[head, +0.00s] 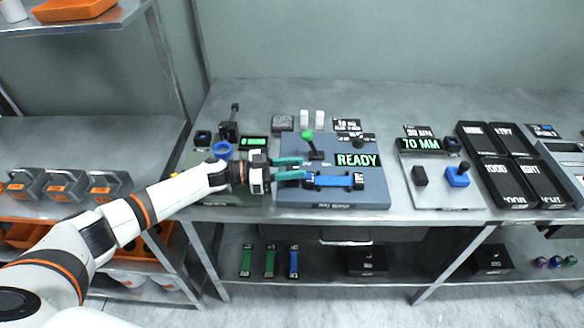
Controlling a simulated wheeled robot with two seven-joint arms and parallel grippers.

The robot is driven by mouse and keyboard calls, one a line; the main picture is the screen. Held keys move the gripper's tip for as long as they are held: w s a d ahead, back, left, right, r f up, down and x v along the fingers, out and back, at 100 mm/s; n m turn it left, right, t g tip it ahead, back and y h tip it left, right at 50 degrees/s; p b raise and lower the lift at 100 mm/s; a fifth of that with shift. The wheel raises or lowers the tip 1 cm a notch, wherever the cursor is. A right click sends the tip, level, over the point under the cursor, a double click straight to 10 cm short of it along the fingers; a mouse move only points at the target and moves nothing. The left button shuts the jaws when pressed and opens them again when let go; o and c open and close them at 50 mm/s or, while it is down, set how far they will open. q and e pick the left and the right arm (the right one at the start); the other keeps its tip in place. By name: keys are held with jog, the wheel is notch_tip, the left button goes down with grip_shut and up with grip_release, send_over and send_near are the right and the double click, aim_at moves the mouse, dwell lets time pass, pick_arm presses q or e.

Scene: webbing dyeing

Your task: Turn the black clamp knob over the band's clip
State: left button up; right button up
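A blue band (334,181) lies flat across the front of the blue-grey station plate (360,199), with a dark clip at each end. Its left end is close to my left gripper (303,168). The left gripper has two teal fingers, spread apart, with nothing visible between them. They point right, over the plate's left edge. I cannot tell whether a finger touches the band's left clip. A small black knob (358,139) sits at the plate's back right; I cannot tell whether it is the clamp knob. My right gripper is not in view.
A green-topped lever (308,136) stands behind the fingers, left of a READY display (357,160). A blue ring (222,150) is on the left station. To the right are a 70 MM station (440,190) and black trays (497,155).

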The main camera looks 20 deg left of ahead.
pick_arm(q)
jog(key=o, duration=0.3)
jog(key=b+v, duration=0.2)
jog(key=v, duration=0.8)
jog(key=shift+s+a+f, duration=0.1)
jog(key=shift+a+f, duration=0.05)
jog(key=shift+a, duration=0.15)
jog(key=shift+s+a+b, duration=0.3)
jog(key=shift+a, duration=0.35)
